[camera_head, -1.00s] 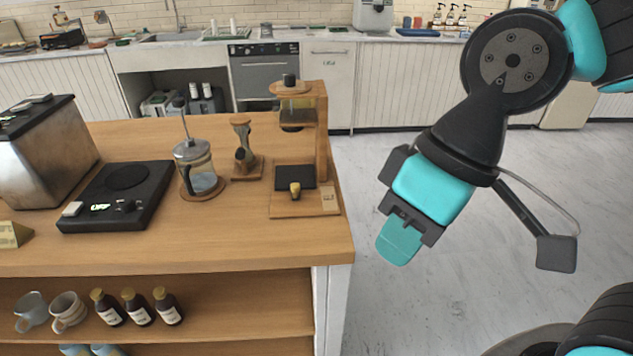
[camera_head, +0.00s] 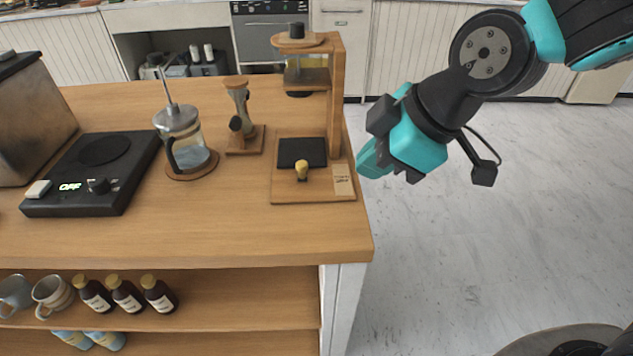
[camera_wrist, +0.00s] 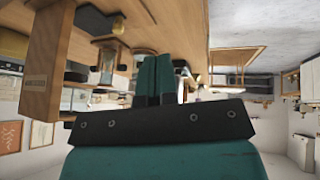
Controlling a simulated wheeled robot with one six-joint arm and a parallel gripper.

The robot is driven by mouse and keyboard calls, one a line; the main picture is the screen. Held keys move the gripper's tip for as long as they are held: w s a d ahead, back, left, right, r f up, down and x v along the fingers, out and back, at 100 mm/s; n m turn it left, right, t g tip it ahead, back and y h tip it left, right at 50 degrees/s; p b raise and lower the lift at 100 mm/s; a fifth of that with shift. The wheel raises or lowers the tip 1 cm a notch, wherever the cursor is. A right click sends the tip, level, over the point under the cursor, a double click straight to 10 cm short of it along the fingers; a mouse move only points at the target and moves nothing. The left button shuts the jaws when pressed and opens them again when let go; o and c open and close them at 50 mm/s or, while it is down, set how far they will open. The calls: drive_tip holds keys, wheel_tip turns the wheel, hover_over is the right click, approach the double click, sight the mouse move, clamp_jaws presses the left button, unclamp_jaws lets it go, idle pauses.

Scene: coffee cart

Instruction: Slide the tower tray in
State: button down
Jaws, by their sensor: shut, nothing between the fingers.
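The wooden tower (camera_head: 337,105) stands near the right end of the counter. Its black tray (camera_head: 300,150) lies on the base, with a brass knob (camera_head: 302,171) at its front. My gripper (camera_head: 366,163) is shut and empty, just right of the tower's base in the head view and apart from the knob. In the wrist view, which looks inverted, the teal fingers (camera_wrist: 155,75) are together. How far the tray sits inside the tower is hard to tell.
On the counter (camera_head: 200,235), a small wooden stand (camera_head: 243,135), a glass press (camera_head: 184,145) and a black hot plate (camera_head: 92,172) stand left of the tower. Bottles (camera_head: 128,295) and mugs sit on the shelf below. Open floor lies right of the counter.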

drive_tip(key=w+a+f+n+t+b, duration=0.1)
drive_tip(key=w+a+f+n, duration=0.1)
drive_tip(key=w+f+n, duration=0.2)
approach(298, 181)
drive_tip(key=s+f, duration=0.1)
drive_tip(key=f, duration=0.1)
drive_tip(key=s+f, duration=0.1)
drive_tip(key=shift+s+a+f, duration=0.3)
drive_tip(key=shift+a+f, duration=0.1)
drive_tip(key=w, duration=0.1)
drive_tip(key=w+p, duration=0.1)
drive_tip(key=w, duration=0.1)
drive_tip(key=shift+w+a+f, duration=0.1)
drive_tip(key=shift+a, duration=0.3)
drive_tip(key=shift+w+a, duration=0.15)
drive_tip(key=shift+w, duration=0.3)
